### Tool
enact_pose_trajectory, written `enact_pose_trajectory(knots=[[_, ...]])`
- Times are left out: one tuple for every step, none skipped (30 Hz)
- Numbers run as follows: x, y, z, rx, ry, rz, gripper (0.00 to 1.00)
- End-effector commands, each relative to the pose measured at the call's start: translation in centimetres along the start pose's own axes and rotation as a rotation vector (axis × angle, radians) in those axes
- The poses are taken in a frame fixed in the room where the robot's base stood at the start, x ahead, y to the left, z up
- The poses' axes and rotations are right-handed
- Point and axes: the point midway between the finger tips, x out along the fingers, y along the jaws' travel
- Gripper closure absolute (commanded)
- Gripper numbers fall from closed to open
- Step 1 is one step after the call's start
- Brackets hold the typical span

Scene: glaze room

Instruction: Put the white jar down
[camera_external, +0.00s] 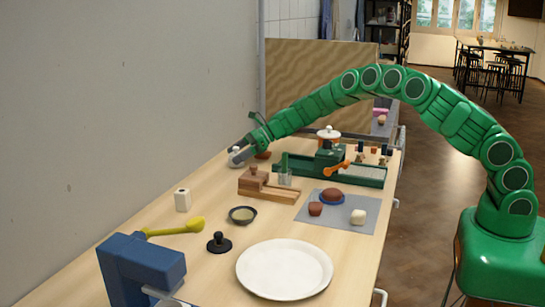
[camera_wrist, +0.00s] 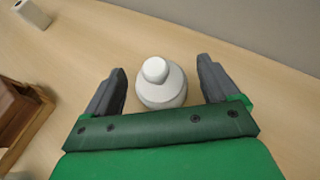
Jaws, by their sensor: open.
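The white jar (camera_wrist: 162,92), with a rounded knob on top, stands upright on the pale wooden table (camera_wrist: 92,42) in the wrist view. My gripper (camera_wrist: 163,65) is open, with one dark finger on each side of the jar and a visible gap on both sides. In the external view, my gripper (camera_external: 241,155) is low over the far left part of the table, near the wall. The jar is mostly hidden by the fingers there.
A wooden block stand (camera_external: 254,181) and a green rack (camera_external: 345,172) are to the right of my gripper. A small white block-like bottle (camera_external: 183,200) stands nearer the camera. The grey wall (camera_external: 130,90) is close on the left.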

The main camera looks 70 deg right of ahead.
Motion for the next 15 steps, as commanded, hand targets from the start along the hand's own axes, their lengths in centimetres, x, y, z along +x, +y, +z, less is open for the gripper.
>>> enact_pose_trajectory(knots=[[-0.5, 0.0, 0.0, 0.002, -0.001, 0.000, 0.12], [-0.8, 0.0, 0.0, 0.002, -0.001, 0.000, 0.12], [-1.2, 0.0, 0.0, 0.002, 0.000, 0.000, 0.12], [-1.5, 0.0, 0.0, 0.001, 0.000, 0.000, 0.12], [-1.9, 0.0, 0.1, 0.000, -0.001, 0.000, 0.12], [-2.4, -0.1, 0.1, 0.000, -0.002, -0.001, 0.12], [-2.8, -0.1, 0.2, 0.000, -0.003, -0.002, 0.12], [-3.2, -0.1, 0.2, -0.001, -0.003, -0.003, 0.12], [-3.7, -0.1, 0.2, -0.002, -0.003, -0.002, 0.12], [-4.0, -0.1, 0.2, -0.002, -0.003, -0.002, 0.12], [-4.3, 0.0, 0.2, -0.001, -0.003, -0.001, 0.12], [-4.8, 0.0, 0.1, 0.000, -0.002, -0.001, 0.12], [-5.2, 0.0, 0.1, 0.000, -0.002, -0.001, 0.12], [-5.6, 0.0, 0.0, 0.001, -0.001, -0.001, 0.12], [-6.0, 0.0, 0.0, 0.001, -0.001, 0.000, 0.12]])
